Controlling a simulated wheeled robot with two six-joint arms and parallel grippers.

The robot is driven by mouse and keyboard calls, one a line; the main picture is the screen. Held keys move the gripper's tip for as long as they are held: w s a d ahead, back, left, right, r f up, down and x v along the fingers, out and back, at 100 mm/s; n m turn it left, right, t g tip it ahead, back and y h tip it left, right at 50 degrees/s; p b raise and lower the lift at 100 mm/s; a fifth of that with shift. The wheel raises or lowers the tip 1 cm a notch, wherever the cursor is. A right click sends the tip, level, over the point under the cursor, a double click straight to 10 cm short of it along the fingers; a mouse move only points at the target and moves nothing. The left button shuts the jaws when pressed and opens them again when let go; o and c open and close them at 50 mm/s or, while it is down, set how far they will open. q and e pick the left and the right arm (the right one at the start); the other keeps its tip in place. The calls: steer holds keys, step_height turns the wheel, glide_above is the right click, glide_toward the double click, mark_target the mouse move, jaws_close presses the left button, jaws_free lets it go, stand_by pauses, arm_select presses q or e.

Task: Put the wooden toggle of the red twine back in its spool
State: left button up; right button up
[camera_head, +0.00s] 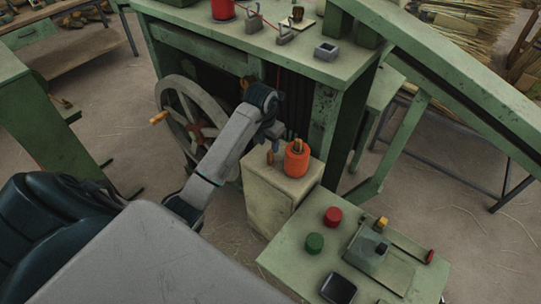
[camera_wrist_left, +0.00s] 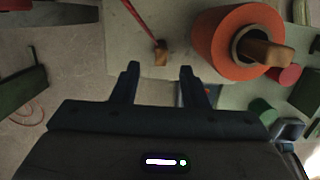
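The small wooden toggle (camera_wrist_left: 161,56) hangs at or stands near the end of the red twine (camera_wrist_left: 142,22), over the pale cabinet top; contact with the top cannot be told. It also shows in the head view (camera_head: 270,158). My left gripper (camera_wrist_left: 160,70) is open and empty, its fingertips just short of the toggle, which lies between their lines. In the head view my left gripper (camera_head: 273,143) points down above the cabinet. An orange spool (camera_wrist_left: 222,42) with a wooden piece in its hollow stands right of the toggle. A red spool (camera_head: 222,9) stands on the green machine bench. My right gripper is not in view.
The pale cabinet (camera_head: 277,190) stands before the green machine bench (camera_head: 300,62) and a spoked handwheel (camera_head: 178,105). A green control desk (camera_head: 290,255) with red and green buttons is at the front right. A green beam (camera_head: 470,85) slants across the upper right.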

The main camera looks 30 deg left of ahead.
mark_target(270, 151)
arm_select(q)
steer(key=f+p, duration=0.2)
steer(key=f, duration=0.1)
steer(key=f+p, duration=0.1)
steer(key=shift+w+d+f, duration=0.1)
steer(key=shift+w+f, duration=0.15)
steer(key=shift+w, duration=0.1)
steer(key=shift+w+f, duration=0.1)
steer(key=shift+f, duration=0.45)
steer(key=shift+w+f, duration=0.1)
steer(key=shift+w, duration=0.05)
jaws_close()
